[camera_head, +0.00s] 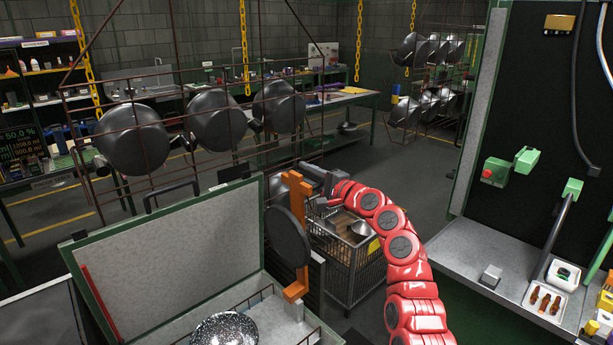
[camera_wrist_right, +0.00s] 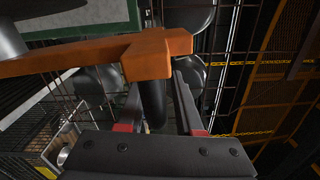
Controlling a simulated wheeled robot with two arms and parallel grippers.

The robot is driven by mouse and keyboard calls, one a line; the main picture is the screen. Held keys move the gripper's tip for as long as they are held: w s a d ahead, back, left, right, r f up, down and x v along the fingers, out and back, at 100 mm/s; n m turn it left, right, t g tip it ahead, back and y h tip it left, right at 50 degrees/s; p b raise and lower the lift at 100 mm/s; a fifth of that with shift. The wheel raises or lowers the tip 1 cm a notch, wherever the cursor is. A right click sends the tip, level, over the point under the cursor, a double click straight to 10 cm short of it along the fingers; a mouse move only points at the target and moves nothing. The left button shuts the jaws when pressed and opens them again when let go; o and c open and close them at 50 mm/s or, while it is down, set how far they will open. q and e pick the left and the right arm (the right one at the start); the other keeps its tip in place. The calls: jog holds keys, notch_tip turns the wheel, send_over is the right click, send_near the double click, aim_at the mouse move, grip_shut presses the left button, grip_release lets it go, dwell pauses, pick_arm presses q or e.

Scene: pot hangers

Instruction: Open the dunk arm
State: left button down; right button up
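The dunk arm is an orange bar (camera_head: 296,270) with a dark round disc (camera_head: 287,238) on its side. It stands upright at the right edge of the opened washing unit in the head view. In the right wrist view its orange end piece (camera_wrist_right: 155,55) crosses the upper part, with a dark cylindrical handle (camera_wrist_right: 154,100) below. My right gripper (camera_head: 289,178) is at the top of the dunk arm. In the wrist view its two fingers (camera_wrist_right: 160,95) stand on either side of the handle, seemingly apart from it. My left gripper is not in view.
The unit's grey lid (camera_head: 170,260) stands open to the left, with a speckled round thing (camera_head: 225,329) inside the unit. A wire cart (camera_head: 355,270) stands close behind my right arm. Dark pans (camera_head: 217,120) hang on a rack behind. A workstation counter (camera_head: 455,258) is at right.

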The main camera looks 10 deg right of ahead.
jog(key=shift+o, duration=0.7)
jog(key=shift+s+f, duration=0.1)
jog(key=shift+s+d, duration=0.2)
jog(key=shift+s, duration=0.05)
jog(key=b+v, duration=0.4)
jog(key=v, duration=1.2)
jog(key=shift+s+d, duration=0.15)
jog(key=shift+s, duration=0.15)
